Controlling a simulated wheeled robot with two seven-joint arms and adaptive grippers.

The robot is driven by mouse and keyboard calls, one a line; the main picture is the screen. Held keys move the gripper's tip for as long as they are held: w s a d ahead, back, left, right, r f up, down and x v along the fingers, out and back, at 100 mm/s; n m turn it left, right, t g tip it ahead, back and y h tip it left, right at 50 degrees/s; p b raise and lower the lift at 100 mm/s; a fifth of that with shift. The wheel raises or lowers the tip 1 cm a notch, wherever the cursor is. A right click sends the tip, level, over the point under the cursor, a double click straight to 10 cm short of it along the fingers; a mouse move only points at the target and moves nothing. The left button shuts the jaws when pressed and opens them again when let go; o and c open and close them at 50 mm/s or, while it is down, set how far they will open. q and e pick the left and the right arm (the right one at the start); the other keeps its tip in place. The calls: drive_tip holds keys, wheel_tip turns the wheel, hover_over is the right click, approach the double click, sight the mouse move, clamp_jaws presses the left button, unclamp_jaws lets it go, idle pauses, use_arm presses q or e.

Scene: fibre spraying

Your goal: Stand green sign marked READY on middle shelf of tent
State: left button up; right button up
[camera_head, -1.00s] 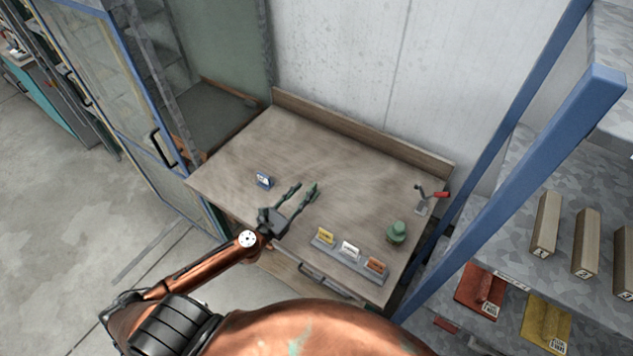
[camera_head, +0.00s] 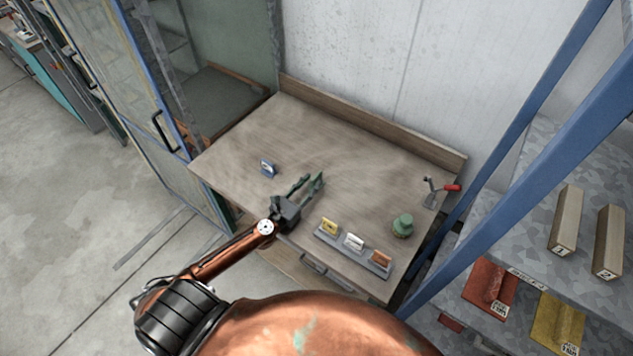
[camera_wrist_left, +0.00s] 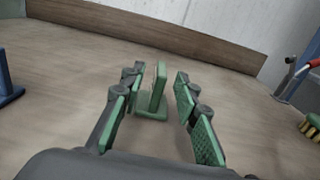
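The green sign (camera_wrist_left: 156,90) stands upright on the wooden table, seen nearly edge-on in the left wrist view; its lettering does not show. My left gripper (camera_wrist_left: 160,78) is open, with one finger on each side of the sign and gaps visible. In the head view my left gripper (camera_head: 305,186) is low over the table and mostly hides the sign. My right gripper is not in view. A cabinet with a blue-framed glass door (camera_head: 110,75) and shelves inside stands at the left; I cannot tell whether this is the tent.
A blue sign (camera_head: 268,168) stands left of the gripper. A grey holder (camera_head: 340,252) with yellow, white and orange cards, a green object (camera_head: 402,226) and a red-handled tool (camera_head: 440,190) lie right. A blue-framed rack (camera_head: 520,160) is at the right.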

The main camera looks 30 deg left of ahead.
sight(321, 172)
use_arm(q)
drive_tip(key=w, duration=0.2)
drive_tip(key=shift+w+d, duration=0.15)
drive_tip(key=shift+w, duration=0.65)
clamp_jaws()
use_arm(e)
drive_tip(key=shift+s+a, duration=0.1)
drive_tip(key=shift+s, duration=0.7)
